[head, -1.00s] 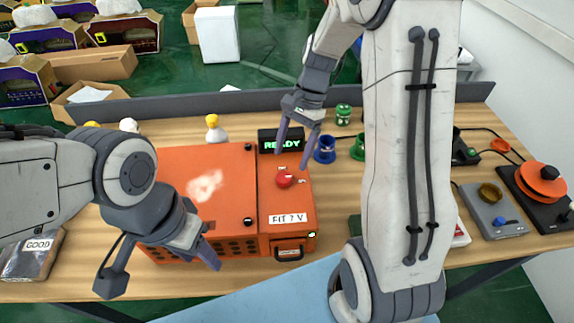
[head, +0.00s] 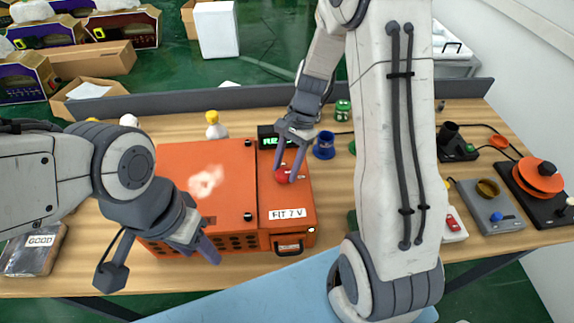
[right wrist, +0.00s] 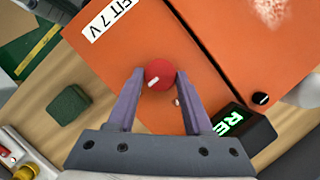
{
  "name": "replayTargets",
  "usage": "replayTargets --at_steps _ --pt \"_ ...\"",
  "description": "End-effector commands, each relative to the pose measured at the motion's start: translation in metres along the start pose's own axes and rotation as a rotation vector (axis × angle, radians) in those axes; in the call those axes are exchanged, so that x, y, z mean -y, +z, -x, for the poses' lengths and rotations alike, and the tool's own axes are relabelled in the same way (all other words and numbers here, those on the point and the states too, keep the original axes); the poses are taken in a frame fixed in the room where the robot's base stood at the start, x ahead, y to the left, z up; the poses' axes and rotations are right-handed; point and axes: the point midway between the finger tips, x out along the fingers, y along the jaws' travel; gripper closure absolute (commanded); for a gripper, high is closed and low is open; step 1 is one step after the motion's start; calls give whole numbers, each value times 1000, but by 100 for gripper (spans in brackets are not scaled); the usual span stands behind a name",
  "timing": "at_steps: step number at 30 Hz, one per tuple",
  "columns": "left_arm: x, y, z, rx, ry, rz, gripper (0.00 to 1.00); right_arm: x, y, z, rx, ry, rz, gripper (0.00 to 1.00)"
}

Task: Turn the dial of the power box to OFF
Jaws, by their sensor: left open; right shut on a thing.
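The orange power box (head: 205,180) stands on the wooden table, with a label "FIT 7 V" on its right part. Its red dial (head: 281,176) is on top of that part. The dial also shows in the right wrist view (right wrist: 160,74), with a pale pointer mark towards its lower left. My right gripper (head: 288,177) points down at the dial, shut on it, one finger on each side in the right wrist view (right wrist: 160,85). The OFF marking is not readable. My left gripper (head: 212,250) is open and empty at the front left of the box.
A black display (head: 268,137) with green letters stands behind the dial, partly hidden by my right gripper. Blue cups (head: 324,146) and a green jar (head: 342,110) stand to its right. A package labelled GOOD (head: 35,250) lies at the left.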

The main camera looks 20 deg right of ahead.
Motion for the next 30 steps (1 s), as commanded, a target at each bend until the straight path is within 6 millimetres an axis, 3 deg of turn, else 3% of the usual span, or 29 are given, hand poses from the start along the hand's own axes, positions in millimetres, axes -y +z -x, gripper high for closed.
replayTargets --at_steps 11,30 --pt "0 0 7 0 0 0 50 -1 1 1 -2 46 96 100" --pt "-2 -2 32 0 0 2 50 5 4 -1 1 267 624 100"
